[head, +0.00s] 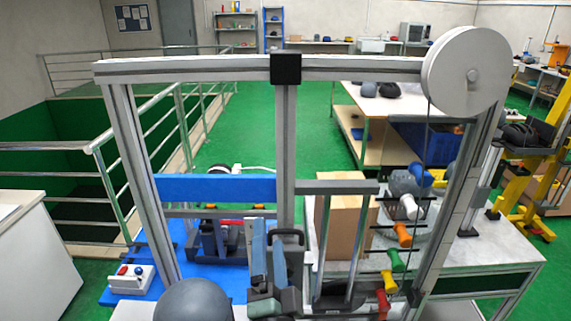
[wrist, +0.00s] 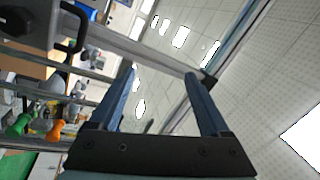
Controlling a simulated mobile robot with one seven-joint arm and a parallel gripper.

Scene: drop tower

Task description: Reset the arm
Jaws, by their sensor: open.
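My gripper (head: 268,248) is in the lower middle of the head view, with two blue fingers pointing up. In the wrist view the fingers (wrist: 160,78) stand apart, with nothing between them but the background. The gripper is in front of the drop tower's grey metal frame (head: 286,130), close to a dark handle (head: 291,235). That handle also shows at the upper left of the wrist view (wrist: 75,28). The lower arm is mostly cut off by the bottom of the head view.
A large pulley wheel (head: 466,72) tops the tower's right post. A cardboard box (head: 346,225) and coloured handles (head: 402,235) are on the right. A button box (head: 132,278) is at lower left. A grey dome (head: 193,301) stands left of the gripper. Railings (head: 110,190) run along the left.

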